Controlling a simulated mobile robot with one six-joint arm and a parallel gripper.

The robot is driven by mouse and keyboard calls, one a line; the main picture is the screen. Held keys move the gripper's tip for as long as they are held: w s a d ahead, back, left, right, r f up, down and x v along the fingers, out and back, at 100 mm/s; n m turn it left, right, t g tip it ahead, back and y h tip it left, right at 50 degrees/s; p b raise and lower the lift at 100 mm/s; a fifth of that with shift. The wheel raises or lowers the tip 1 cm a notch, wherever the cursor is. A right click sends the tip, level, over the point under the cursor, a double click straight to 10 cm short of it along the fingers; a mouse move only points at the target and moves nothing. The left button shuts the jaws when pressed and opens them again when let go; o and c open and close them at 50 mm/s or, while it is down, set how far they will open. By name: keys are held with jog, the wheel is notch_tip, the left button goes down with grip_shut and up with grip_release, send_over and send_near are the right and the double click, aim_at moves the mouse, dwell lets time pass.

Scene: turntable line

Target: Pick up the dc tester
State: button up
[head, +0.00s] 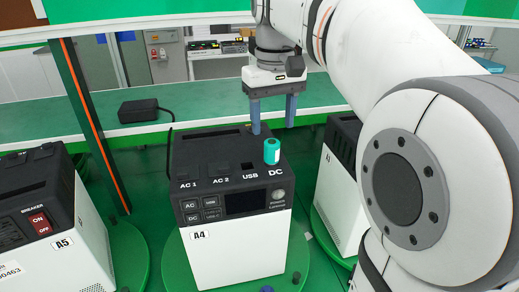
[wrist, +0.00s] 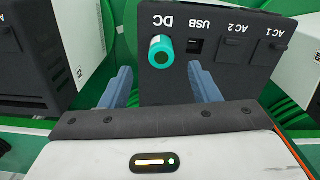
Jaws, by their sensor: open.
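The dc tester is a small teal cylinder (head: 272,151) standing in the DC port on top of the white and black power station A4 (head: 232,240). In the wrist view the teal tester (wrist: 161,51) shows end-on beside the DC label, between the lines of my two fingers but farther out. My gripper (head: 272,120) has two blue-grey fingers, apart and empty, above the back part of the station's top. It also shows in the wrist view (wrist: 160,82). Nothing lies between the fingertips.
Power station A5 (head: 60,225) stands at the left and another station (head: 338,175) at the right, partly behind my arm. A green bench (head: 210,125) behind carries a black box (head: 138,110) with a cable. An orange-striped post (head: 88,120) rises left of A4.

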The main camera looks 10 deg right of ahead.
aim_at(272, 142)
notch_tip(272, 142, down, 6)
jog(key=shift+s+f+p, duration=0.1)
jog(key=shift+s+p, duration=0.05)
jog(key=shift+p, duration=0.15)
jog(key=shift+c, duration=0.4)
jog(key=c, duration=1.1)
jog(key=shift+c, duration=0.2)
